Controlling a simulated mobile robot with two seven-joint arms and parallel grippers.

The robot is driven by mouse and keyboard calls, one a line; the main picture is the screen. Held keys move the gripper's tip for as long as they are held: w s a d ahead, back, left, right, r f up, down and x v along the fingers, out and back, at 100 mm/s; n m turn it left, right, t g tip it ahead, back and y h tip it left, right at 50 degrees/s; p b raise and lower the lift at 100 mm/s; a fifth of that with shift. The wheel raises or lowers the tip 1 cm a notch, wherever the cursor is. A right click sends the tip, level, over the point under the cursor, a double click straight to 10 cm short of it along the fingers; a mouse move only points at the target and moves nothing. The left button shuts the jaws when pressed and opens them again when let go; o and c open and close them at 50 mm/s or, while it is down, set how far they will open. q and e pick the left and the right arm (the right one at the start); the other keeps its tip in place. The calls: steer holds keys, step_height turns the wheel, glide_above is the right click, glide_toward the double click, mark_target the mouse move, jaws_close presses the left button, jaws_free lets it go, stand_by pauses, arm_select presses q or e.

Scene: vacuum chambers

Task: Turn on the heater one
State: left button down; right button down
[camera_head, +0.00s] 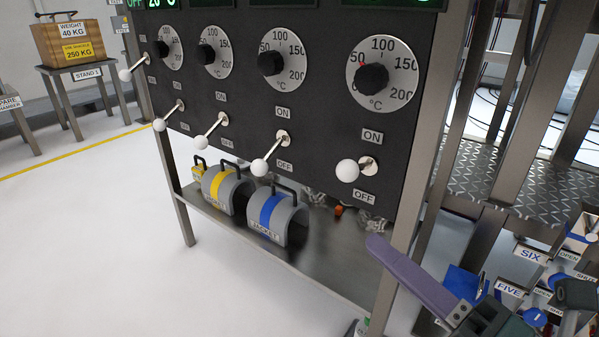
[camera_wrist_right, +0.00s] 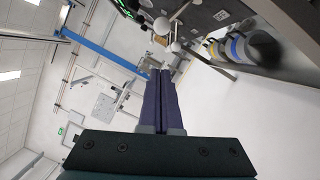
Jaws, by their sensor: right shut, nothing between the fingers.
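The dark heater panel (camera_head: 320,110) holds a row of round dials, with a white-knobbed lever under each. The rightmost lever (camera_head: 347,170) points out toward me between its ON and OFF labels; which setting it is at I cannot tell. The neighbouring lever (camera_head: 259,168) hangs down-left by its OFF label, as do others further left. No heater numbers are readable. My right gripper (camera_head: 375,243) is below and in front of the panel's right end, apart from the levers. Its purple fingers are together and empty in the right wrist view (camera_wrist_right: 160,75). My left gripper is not in view.
Below the panel, a metal shelf (camera_head: 325,265) holds a blue-banded jacket (camera_head: 268,215) and a yellow-banded jacket (camera_head: 226,188). A steel post (camera_head: 425,120) stands beside the panel's right end. Blue-handled valves (camera_head: 535,317) crowd the lower right. The floor at left is clear.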

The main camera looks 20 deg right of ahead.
mark_target(345, 174)
steer(key=w+r+b, duration=0.1)
steer(key=w+r, duration=0.1)
steer(key=w, duration=0.5)
steer(key=shift+w+b, duration=0.15)
steer(key=shift+b, duration=0.2)
steer(key=shift+a+f, duration=0.1)
steer(key=shift+w+d+r+p, duration=0.1)
steer(key=shift+d+r+p, duration=0.05)
steer(key=shift+r+p, duration=0.4)
steer(key=shift+w+d+r+p, duration=0.1)
steer(key=shift+r+p, duration=0.25)
steer(key=shift+p, duration=0.25)
steer(key=shift+m, duration=0.4)
steer(key=shift+a+f, duration=0.1)
